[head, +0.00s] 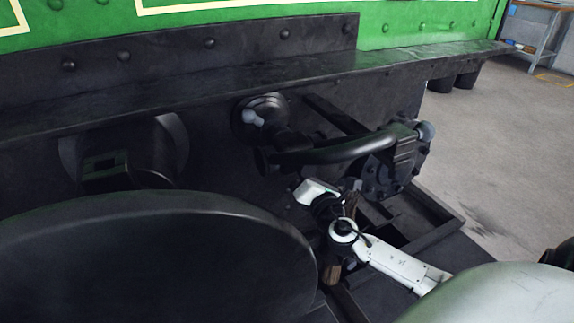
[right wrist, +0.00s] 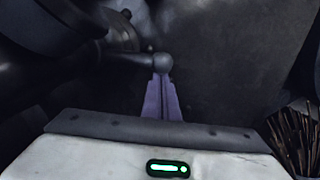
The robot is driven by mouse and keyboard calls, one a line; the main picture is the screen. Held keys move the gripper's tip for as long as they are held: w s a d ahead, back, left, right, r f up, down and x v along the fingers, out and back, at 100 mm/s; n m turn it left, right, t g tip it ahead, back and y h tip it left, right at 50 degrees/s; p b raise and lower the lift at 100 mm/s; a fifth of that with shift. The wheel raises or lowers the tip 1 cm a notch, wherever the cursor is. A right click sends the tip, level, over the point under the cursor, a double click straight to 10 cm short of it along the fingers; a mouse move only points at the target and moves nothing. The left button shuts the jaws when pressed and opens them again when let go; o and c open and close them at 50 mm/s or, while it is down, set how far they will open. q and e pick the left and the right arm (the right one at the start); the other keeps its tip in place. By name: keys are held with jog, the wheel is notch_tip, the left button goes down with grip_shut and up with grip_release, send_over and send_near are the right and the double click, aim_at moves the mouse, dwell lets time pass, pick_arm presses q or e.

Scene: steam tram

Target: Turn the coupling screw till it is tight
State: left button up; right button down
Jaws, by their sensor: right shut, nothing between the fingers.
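In the right wrist view, a dark bar ending in a round ball (right wrist: 163,62) comes in from the left; it looks like the coupling screw's handle. My right gripper (right wrist: 163,90) has its purple fingers shut together and empty, their tips at or just below the ball. I cannot tell whether they touch it. In the head view, my right gripper (head: 316,190) shows as a white block below the curved black pipe, its fingers not clearly visible. The coupling screw cannot be made out there. My left gripper is not in view.
A large black round buffer (head: 160,260) fills the lower left. A curved black pipe (head: 345,150) and a bolted black fitting (head: 385,175) stand out above my right gripper. The black beam (head: 220,85) runs across behind. Open floor (head: 500,150) lies to the right.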

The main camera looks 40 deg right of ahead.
jog(key=d+r+n, duration=0.2)
jog(key=shift+s+n+p, duration=0.25)
jog(key=shift+n+p, duration=0.1)
jog(key=shift+n, duration=0.05)
jog(key=shift+s+d+r+n+t+y+p, duration=0.1)
jog(key=shift+d+r+n+t+y+p, duration=0.1)
jog(key=shift+d+r+n, duration=0.3)
jog(key=shift+d+r+n+t+y+p, duration=0.1)
jog(key=shift+d+r+n+y+p, duration=0.1)
jog(key=shift+n, duration=0.5)
